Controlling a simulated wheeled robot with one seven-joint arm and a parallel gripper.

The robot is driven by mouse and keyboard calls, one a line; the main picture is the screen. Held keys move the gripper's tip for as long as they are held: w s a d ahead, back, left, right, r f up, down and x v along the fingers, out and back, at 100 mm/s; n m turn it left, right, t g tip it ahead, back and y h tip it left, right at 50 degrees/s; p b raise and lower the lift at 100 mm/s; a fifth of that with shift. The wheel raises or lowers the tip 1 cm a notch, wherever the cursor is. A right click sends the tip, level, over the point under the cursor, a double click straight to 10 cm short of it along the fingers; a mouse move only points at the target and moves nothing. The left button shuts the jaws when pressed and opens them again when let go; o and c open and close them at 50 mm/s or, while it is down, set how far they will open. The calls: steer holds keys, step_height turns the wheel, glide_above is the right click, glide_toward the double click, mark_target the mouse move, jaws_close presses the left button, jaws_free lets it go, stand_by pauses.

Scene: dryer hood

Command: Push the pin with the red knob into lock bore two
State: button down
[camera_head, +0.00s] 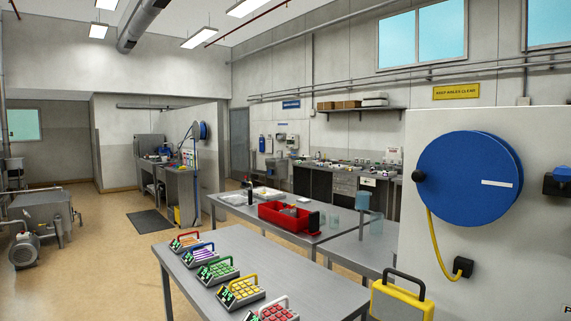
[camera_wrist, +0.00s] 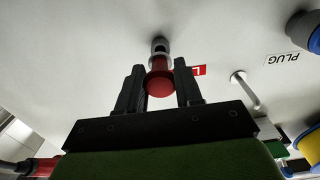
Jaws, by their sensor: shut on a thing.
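In the wrist view, the pin's red knob (camera_wrist: 159,84) sits between the two dark fingers of my gripper (camera_wrist: 159,68), which is shut on it. Beyond the knob, in line with it, is a grey metal collar with a dark opening (camera_wrist: 160,46) on a pale panel. The knob's red neck meets or overlaps the collar. I cannot tell how deep the pin sits, or which bore number this is. The head view shows neither my gripper nor the pin.
In the wrist view, a red label (camera_wrist: 199,70), a metal peg (camera_wrist: 245,90) and a PLUG label (camera_wrist: 283,58) are right of my fingers. In the head view, a white cabinet (camera_head: 440,150) carries a blue disc (camera_head: 470,180). A table (camera_head: 200,255) holds several colourful keypads.

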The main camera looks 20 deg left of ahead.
steer(key=shift+b, duration=0.45)
steer(key=shift+b+v, duration=1.75)
steer(key=shift+b, duration=0.25)
steer(key=b+v, duration=0.8)
steer(key=v, duration=0.2)
